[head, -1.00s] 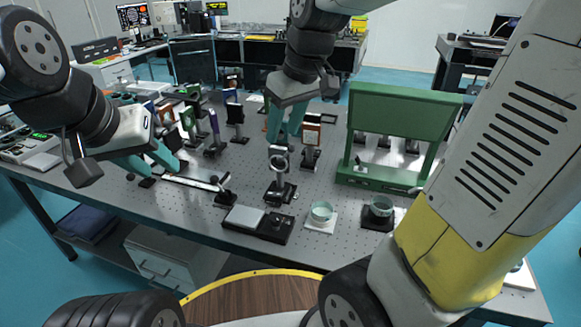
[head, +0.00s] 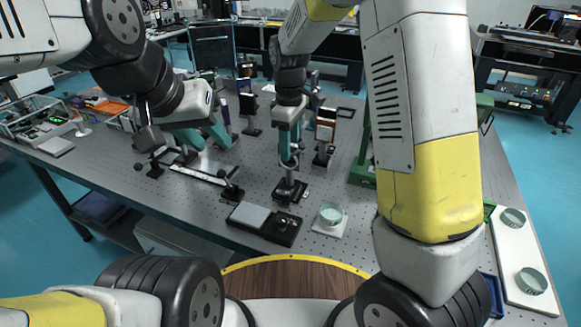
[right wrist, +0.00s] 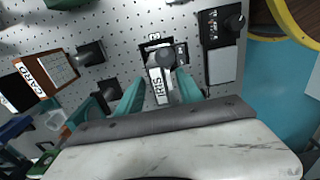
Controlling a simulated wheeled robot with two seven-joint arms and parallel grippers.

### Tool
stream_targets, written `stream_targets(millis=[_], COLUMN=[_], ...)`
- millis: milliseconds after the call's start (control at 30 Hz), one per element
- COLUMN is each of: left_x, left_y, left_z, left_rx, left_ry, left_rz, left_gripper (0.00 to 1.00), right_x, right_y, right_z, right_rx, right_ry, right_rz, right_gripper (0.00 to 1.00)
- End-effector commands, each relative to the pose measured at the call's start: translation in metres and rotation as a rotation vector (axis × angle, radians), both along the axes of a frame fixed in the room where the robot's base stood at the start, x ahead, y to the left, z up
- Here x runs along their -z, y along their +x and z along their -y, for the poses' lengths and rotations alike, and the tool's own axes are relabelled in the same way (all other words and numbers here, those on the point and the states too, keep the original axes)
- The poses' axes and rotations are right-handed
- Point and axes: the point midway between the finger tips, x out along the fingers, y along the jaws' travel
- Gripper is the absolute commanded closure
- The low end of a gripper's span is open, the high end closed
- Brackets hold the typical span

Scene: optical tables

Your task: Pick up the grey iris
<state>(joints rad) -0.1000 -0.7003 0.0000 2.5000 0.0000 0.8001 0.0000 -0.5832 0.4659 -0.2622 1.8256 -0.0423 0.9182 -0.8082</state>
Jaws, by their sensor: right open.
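The grey iris (head: 289,187) stands upright on its dark base on the optical table, near the front middle in the head view. In the right wrist view the iris (right wrist: 160,86) shows from above, with an "IRIS" label on it. My right gripper (head: 289,150) is right above the iris, pointing down. In the right wrist view its open teal fingers (right wrist: 160,80) stand on either side of the iris; I cannot tell whether they touch it. My left gripper (head: 203,138) is open and empty, to the left over the table. The fingers hide part of the iris in the head view.
A brown card holder (head: 326,128) stands behind and right of the iris. A black tray with a pale pad (head: 250,216) lies in front. A cup on a white plate (head: 331,216) is at front right. A rail (head: 198,175) lies left. My right arm hides most of the green frame.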

Motion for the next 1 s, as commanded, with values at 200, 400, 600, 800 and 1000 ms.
stream_targets(millis=[200, 400, 600, 800, 1000], left_x=[0.0, 0.0, 0.0, 0.0, 0.0], left_y=[0.0, 0.0, 0.0, 0.0, 0.0], left_z=[0.0, 0.0, 0.0, 0.0, 0.0], left_rx=[0.0, 0.0, 0.0, 0.0, 0.0], left_ry=[0.0, 0.0, 0.0, 0.0, 0.0], left_rz=[0.0, 0.0, 0.0, 0.0, 0.0], left_gripper=[0.64, 0.64, 0.64, 0.64, 0.64], right_x=[0.03, 0.034, 0.034, 0.034, 0.034], right_y=[0.001, 0.001, 0.001, 0.001, 0.001], right_z=[0.002, 0.002, 0.002, 0.002, 0.002], right_rx=[0.001, 0.001, 0.001, 0.001, 0.001], right_ry=[-0.001, 0.0, 0.0, 0.0, 0.0], right_rz=[-0.003, 0.0, 0.0, 0.0, 0.0], right_gripper=[0.56, 0.56, 0.78, 1.0, 1.0])
